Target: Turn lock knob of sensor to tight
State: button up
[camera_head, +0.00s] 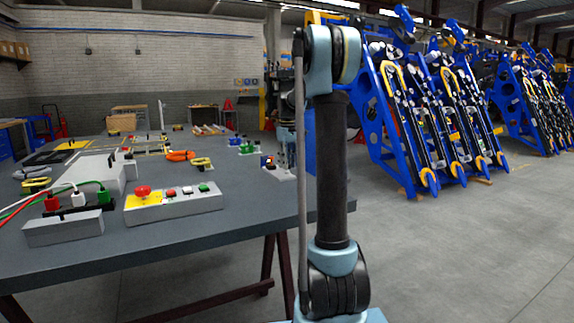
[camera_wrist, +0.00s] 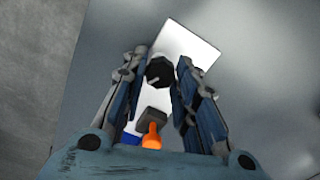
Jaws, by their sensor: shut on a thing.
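The black lock knob (camera_wrist: 159,72) stands on a pale plate of the sensor (camera_wrist: 190,45) in the wrist view. A small light mark shows on the knob's left side. My gripper (camera_wrist: 161,69) points down with one finger on each side of the knob and is shut on it. A dark block (camera_wrist: 153,122) with an orange part (camera_wrist: 152,137) lies nearer the palm, between the fingers. In the head view the sensor's pale base (camera_head: 280,174) is at the table's right edge, and the knob cannot be made out there.
Blue racks (camera_head: 400,130) stand at the right. The floor right of the table is clear.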

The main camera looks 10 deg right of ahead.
jog(key=m, duration=0.4)
jog(key=shift+w+m, duration=0.1)
jog(key=shift+m, duration=0.2)
jog(key=m, duration=0.4)
jog(key=shift+m, duration=0.3)
jog(key=m, duration=0.4)
jog(key=shift+m, duration=2.5)
jog(key=o, duration=1)
jog(key=shift+o, duration=0.2)
notch_tip(320, 180, up, 12)
